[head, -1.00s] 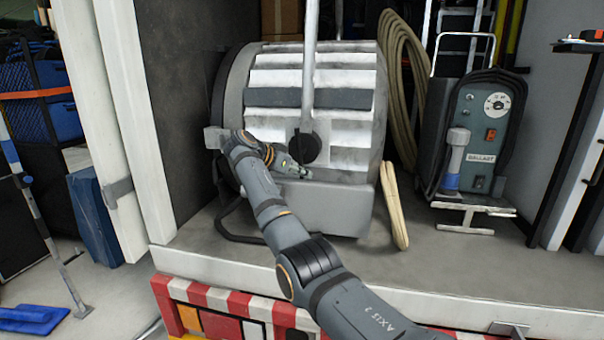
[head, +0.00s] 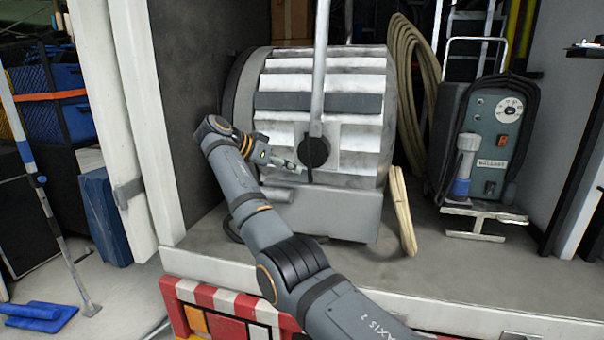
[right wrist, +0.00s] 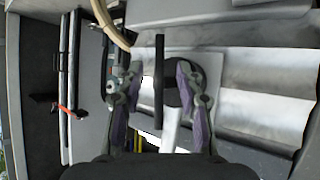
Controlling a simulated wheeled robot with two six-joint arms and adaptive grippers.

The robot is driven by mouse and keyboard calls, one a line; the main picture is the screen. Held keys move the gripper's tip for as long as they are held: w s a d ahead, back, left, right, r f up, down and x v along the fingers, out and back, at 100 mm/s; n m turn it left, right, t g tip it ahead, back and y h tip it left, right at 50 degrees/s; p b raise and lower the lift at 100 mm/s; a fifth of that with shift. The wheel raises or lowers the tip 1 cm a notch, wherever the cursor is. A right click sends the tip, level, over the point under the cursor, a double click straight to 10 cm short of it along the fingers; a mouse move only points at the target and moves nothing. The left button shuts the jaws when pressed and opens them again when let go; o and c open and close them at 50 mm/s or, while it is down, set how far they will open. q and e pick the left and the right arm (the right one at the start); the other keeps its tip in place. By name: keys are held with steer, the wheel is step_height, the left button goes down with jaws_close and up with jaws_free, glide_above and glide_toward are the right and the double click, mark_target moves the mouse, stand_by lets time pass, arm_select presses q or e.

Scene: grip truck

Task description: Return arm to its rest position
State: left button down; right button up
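My right arm reaches in from the bottom of the head view, across the truck bed edge. Its gripper (head: 290,164) is in front of the big ribbed drum (head: 275,80), just left of the round black knob (head: 313,152) on the grey pole (head: 320,70). In the right wrist view the two fingers of my right gripper (right wrist: 158,105) are spread apart. The black knob (right wrist: 178,92) and a dark bar (right wrist: 159,75) appear between or beyond them, and I see nothing clamped. Whether a finger touches the knob cannot be told. My left gripper is not in view.
A grey ballast unit (head: 490,140) on a stand is at the right of the bed. A coiled hose (head: 412,80) hangs behind, and a tan piece (head: 402,210) leans beside the drum. A white post (head: 140,120) stands at left. Bare bed floor (head: 440,265) lies front right.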

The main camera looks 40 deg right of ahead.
steer(key=shift+v, duration=1.15)
